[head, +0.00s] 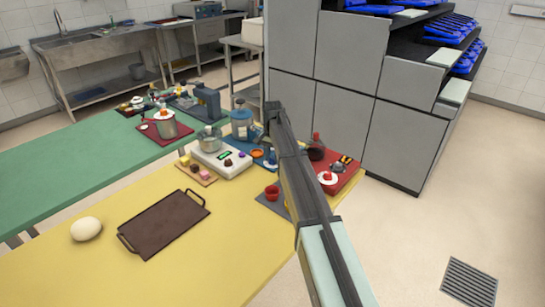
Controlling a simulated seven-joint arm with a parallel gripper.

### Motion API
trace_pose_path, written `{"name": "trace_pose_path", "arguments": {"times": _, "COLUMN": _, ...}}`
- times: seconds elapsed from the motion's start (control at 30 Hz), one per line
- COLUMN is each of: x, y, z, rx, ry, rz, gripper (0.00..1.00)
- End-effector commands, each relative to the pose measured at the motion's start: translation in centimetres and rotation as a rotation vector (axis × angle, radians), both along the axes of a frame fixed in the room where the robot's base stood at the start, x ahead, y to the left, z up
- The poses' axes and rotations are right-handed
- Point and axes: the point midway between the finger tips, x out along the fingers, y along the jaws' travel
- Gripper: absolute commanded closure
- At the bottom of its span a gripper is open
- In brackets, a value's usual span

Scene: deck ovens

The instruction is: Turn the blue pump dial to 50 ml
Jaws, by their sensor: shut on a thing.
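The blue pump (242,125), a blue jar-like body with a grey top, stands on a blue mat at the far end of the yellow table. My arm reaches up from the lower right, and my gripper (266,142) points down at the pump's right side. It is shut on what appears to be the pump's dial. The jaws are small and partly covered by my arm. The dial's scale and setting cannot be read from here.
A white scale with a glass pot (209,138) stands left of the pump. A red mat (344,180) with small items lies right of my arm. A brown tray (163,224) and a pale dough ball (86,229) are nearer. The table's front is otherwise clear.

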Motion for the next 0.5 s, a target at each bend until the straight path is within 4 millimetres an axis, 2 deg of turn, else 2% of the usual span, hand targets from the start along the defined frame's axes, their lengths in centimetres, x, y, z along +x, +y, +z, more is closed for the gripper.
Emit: {"name": "trace_pose_path", "arguments": {"times": 0.5, "x": -0.01, "y": -0.01, "z": -0.04, "rx": 0.0, "ry": 0.0, "rz": -0.454, "gripper": 0.94}}
